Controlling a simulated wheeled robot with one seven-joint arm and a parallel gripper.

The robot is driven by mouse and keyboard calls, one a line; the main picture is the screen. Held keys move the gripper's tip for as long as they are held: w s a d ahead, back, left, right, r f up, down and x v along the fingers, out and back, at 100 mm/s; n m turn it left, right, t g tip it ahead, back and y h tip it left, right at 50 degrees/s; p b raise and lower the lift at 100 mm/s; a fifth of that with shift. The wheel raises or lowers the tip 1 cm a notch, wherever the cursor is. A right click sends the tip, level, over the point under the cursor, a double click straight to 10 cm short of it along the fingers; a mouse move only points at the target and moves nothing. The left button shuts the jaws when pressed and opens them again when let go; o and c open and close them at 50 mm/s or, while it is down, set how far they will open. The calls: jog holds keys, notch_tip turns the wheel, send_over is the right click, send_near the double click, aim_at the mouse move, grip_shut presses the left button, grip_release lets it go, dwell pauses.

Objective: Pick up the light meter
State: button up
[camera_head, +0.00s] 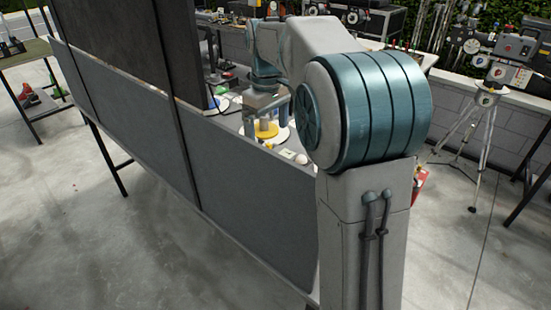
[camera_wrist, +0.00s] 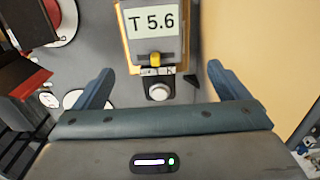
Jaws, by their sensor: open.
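The light meter (camera_wrist: 154,36) shows in the wrist view at top centre, with a pale display reading "T 5.6", a yellow knob and a white dome at its near end. My gripper (camera_wrist: 163,80) is open, with one blue-grey finger to each side of the meter's near end. I see nothing held between the fingers. The meter's far end is cut off by the frame. In the head view my gripper (camera_head: 265,124) is over the worktop beyond the grey panel. I cannot make out the meter there.
A tan surface (camera_wrist: 252,65) lies right of the meter. A red and white round item (camera_wrist: 62,20) is at upper left. In the head view a grey panel (camera_head: 240,195) fronts the worktop, and a tripod (camera_head: 485,125) stands at right.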

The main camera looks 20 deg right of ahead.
jog(key=shift+w+f+p, duration=0.15)
jog(key=shift+f+p, duration=0.05)
jog(key=shift+f, duration=0.9)
jog(key=shift+w+f+p, duration=0.15)
jog(key=shift+w+f, duration=0.05)
jog(key=shift+f, duration=0.95)
jog(key=shift+w+f+p, duration=0.15)
jog(key=shift+f+p, duration=0.05)
jog(key=shift+f, duration=0.9)
jog(key=c, duration=1.4)
jog(key=shift+r, duration=0.1)
